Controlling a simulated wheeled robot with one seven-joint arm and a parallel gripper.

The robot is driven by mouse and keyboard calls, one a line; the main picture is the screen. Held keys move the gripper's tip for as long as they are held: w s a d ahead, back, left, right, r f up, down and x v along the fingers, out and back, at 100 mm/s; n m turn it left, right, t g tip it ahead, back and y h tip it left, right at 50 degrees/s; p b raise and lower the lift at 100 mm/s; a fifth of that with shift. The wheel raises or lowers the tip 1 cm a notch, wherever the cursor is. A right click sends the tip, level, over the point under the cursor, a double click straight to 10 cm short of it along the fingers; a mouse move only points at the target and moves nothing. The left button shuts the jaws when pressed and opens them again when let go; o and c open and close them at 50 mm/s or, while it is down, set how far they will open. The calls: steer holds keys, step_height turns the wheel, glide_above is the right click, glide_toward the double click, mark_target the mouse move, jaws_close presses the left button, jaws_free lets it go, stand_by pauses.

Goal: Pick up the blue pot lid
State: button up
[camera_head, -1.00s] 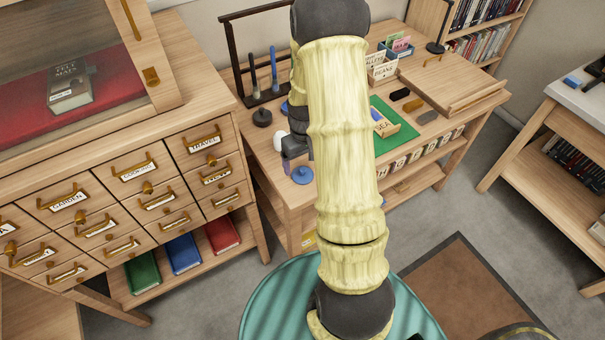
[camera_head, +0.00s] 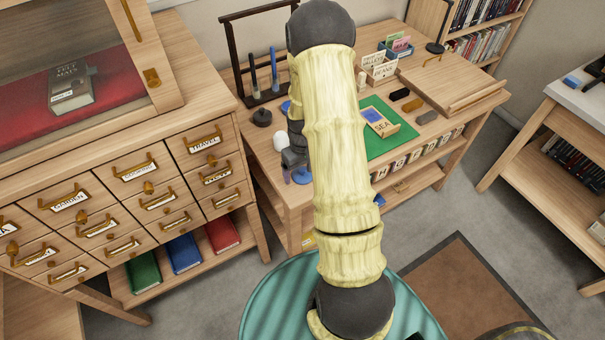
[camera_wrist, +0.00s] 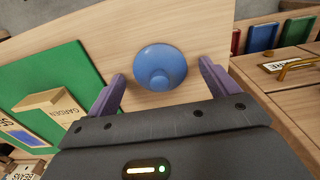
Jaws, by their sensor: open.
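The blue pot lid (camera_wrist: 160,67) is a round disc with a raised knob in the middle. It lies on the wooden desk near its edge. In the wrist view my gripper (camera_wrist: 160,88) is open, with one purple finger on each side of the lid, and nothing is held. I cannot tell how high the fingers are above the desk. In the head view the lid (camera_head: 302,176) is partly hidden behind my gripper (camera_head: 292,172) and arm.
A white egg-shaped object (camera_head: 281,141) and a dark round weight (camera_head: 262,117) stand left. A drawer cabinet (camera_head: 140,185) stands left of the desk.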

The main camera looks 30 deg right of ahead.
mark_target(303, 169)
steer(key=c, duration=1.1)
steer(key=shift+o, duration=0.2)
step_height(303, 169, up, 10)
steer(key=shift+r, duration=0.1)
